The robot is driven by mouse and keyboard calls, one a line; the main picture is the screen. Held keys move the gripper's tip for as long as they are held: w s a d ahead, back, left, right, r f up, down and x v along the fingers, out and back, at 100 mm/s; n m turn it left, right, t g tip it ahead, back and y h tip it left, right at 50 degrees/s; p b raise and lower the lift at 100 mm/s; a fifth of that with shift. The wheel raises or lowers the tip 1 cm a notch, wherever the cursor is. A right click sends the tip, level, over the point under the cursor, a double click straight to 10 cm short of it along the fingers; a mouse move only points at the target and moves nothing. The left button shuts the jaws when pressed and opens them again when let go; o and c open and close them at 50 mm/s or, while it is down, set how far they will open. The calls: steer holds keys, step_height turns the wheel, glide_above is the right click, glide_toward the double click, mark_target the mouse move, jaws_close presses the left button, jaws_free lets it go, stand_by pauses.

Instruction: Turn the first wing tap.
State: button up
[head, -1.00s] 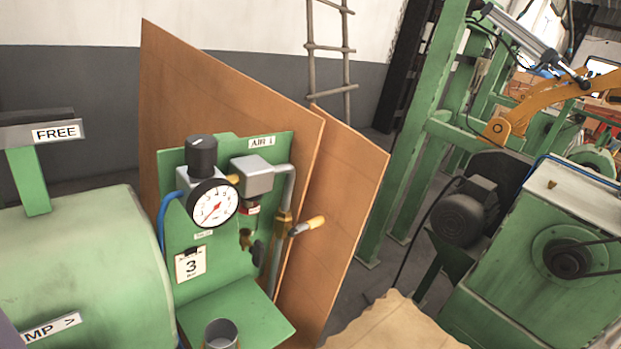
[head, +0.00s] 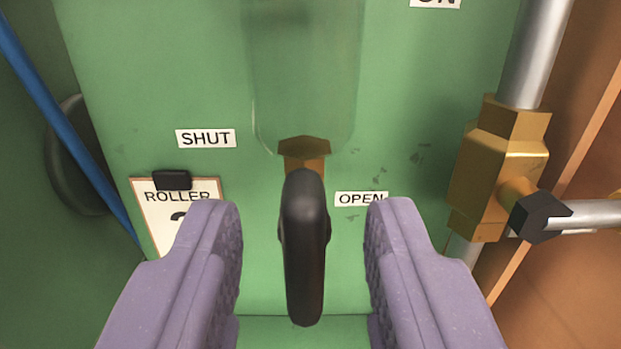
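The wing tap (head: 304,247) is a black, flat handle standing upright in the middle of the head view. It sits in front of a brass fitting (head: 304,150) under a clear bowl. A SHUT label (head: 206,138) is to its upper left and an OPEN label (head: 361,198) is just to its right. My gripper (head: 304,232) has two purple fingers, one on each side of the tap. The fingers are open, with a visible gap between each one and the handle.
A brass valve (head: 497,175) on a metal pipe (head: 534,50) stands to the right, its lever reaching off the right edge. A blue hose (head: 62,120) runs down the left. A ROLLER card (head: 165,205) hangs on the green panel (head: 180,60), partly behind the left finger.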

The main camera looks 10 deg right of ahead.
steer(key=shift+w+d, duration=0.15)
steer(key=shift+w, duration=0.45)
jaws_close()
steer(key=m+p, duration=0.1)
steer(key=m, duration=0.1)
steer(key=m+p, duration=0.1)
steer(key=p, duration=0.1)
steer(key=shift+s+d+r+m, duration=0.1)
steer(key=shift+d+r+m, duration=0.1)
steer(key=shift+m, duration=0.2)
steer(key=shift+s+d+f+m+p, duration=0.15)
steer(key=shift+f+m+p, duration=0.15)
steer(key=shift+m+p, duration=1.75)
steer(key=shift+w+d+f+m+p, duration=0.1)
steer(key=shift+d+f+m+p, duration=0.15)
steer(key=shift+m+p, duration=1.85)
steer(key=shift+s+d+f+m+p, duration=0.1)
steer(key=shift+f+m+p, duration=0.25)
steer(key=shift+m+p, duration=1.7)
steer(key=shift+f+m+b, duration=0.1)
steer(key=shift+m+b, duration=0.75)
steer(key=shift+m, duration=0.25)
